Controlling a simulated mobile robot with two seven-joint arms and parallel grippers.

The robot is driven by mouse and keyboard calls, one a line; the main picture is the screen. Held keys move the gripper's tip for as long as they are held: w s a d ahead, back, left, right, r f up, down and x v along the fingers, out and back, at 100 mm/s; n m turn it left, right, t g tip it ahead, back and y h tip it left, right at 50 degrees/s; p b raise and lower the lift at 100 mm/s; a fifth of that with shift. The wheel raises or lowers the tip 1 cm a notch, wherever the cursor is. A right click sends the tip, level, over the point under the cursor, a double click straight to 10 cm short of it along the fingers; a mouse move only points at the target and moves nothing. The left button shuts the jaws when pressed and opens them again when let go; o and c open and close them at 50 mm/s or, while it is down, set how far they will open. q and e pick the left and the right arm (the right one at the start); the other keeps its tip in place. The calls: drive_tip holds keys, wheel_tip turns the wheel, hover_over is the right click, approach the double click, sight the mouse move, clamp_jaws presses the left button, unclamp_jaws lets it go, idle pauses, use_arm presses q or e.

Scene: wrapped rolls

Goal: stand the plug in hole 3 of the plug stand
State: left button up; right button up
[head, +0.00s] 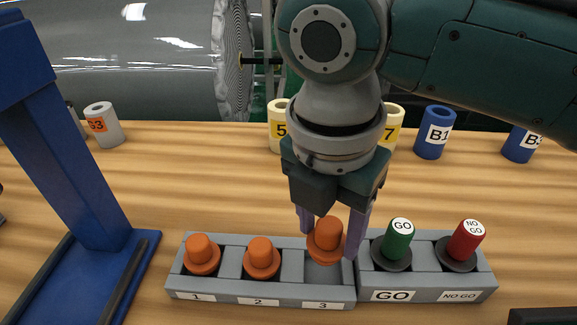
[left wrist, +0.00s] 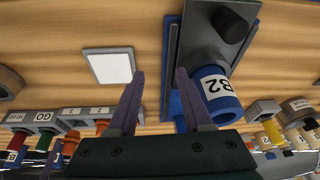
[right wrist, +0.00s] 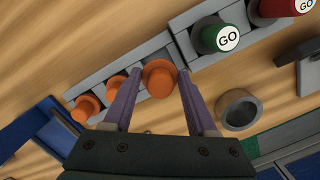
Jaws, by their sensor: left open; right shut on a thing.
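The plug (head: 325,241) is orange with a wide flange and a narrower top. My right gripper (head: 334,238) is shut on it, one finger on each side, and it looks upright. It is over hole 3 of the grey plug stand (head: 228,289), looking slightly higher than the orange plugs in hole 1 (head: 202,255) and hole 2 (head: 262,258). Its underside is hidden. The right wrist view shows the plug (right wrist: 160,78) between the fingertips. My left gripper (left wrist: 158,73) is open and empty in the left wrist view, away from the plug stand.
A grey GO/NO GO block (head: 430,284) with a green gauge (head: 399,240) and a red gauge (head: 466,240) adjoins the stand's right end. A blue frame (head: 80,150) stands at left. Labelled rolls, including B1 (head: 434,132), stand behind. Roll B2 (left wrist: 216,94) is near my left gripper.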

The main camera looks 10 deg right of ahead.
sight(326, 251)
use_arm(q)
drive_tip(key=shift+d+f+b, duration=0.2)
drive_tip(key=shift+f+b, duration=0.2)
drive_tip(key=shift+f, duration=0.05)
use_arm(e)
drive_tip(key=shift+f, duration=2.15)
drive_tip(key=shift+f, duration=0.15)
drive_tip(key=o, duration=1.1)
